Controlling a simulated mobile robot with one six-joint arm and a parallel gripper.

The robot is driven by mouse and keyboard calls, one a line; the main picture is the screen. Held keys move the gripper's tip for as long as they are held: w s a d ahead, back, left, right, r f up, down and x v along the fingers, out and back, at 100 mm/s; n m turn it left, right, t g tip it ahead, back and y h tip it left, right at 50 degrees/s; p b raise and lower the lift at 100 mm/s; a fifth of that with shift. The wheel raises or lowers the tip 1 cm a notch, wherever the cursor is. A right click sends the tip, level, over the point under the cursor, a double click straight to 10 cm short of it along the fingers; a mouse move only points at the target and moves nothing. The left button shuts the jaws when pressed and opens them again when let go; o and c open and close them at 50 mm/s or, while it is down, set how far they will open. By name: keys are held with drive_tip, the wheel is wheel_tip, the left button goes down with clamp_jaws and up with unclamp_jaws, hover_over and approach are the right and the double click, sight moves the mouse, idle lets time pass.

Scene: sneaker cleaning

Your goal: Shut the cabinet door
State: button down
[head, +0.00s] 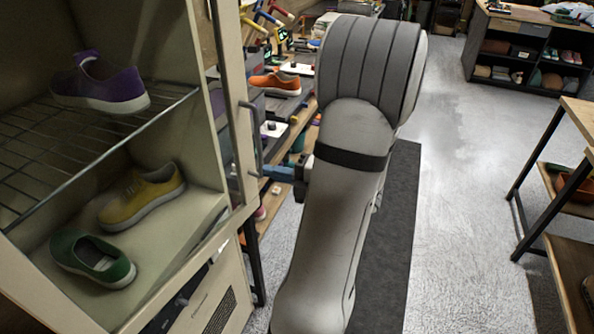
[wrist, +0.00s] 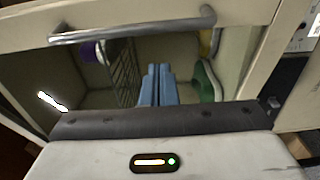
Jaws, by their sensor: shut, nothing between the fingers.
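The cabinet door (head: 239,65) is a pale frame with a long metal handle (head: 252,140), at the left in the head view. It stands ajar, with a gap between it and the cabinet post (head: 204,80). My gripper (head: 270,171) is close to the handle's lower end on the outer side, partly hidden by my arm. In the wrist view its blue fingers (wrist: 156,84) are shut and empty in front of the door's window. The handle (wrist: 130,27) crosses the top there. I cannot tell whether the fingertips touch the door.
The cabinet holds a purple shoe (head: 100,85) on a wire rack (head: 50,150), with a yellow shoe (head: 143,196) and a green shoe (head: 92,260) below. A cluttered bench (head: 290,135) stands behind the door. A table (head: 580,108) is at the right. Floor (head: 460,210) between is clear.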

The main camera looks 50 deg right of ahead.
drive_tip(key=shift+w+d+p, duration=0.25)
drive_tip(key=shift+w+d, duration=0.2)
drive_tip(key=shift+w, duration=0.4)
drive_tip(key=shift+w+d+p, duration=0.2)
drive_tip(key=shift+w+d, duration=0.2)
drive_tip(key=shift+w, duration=0.45)
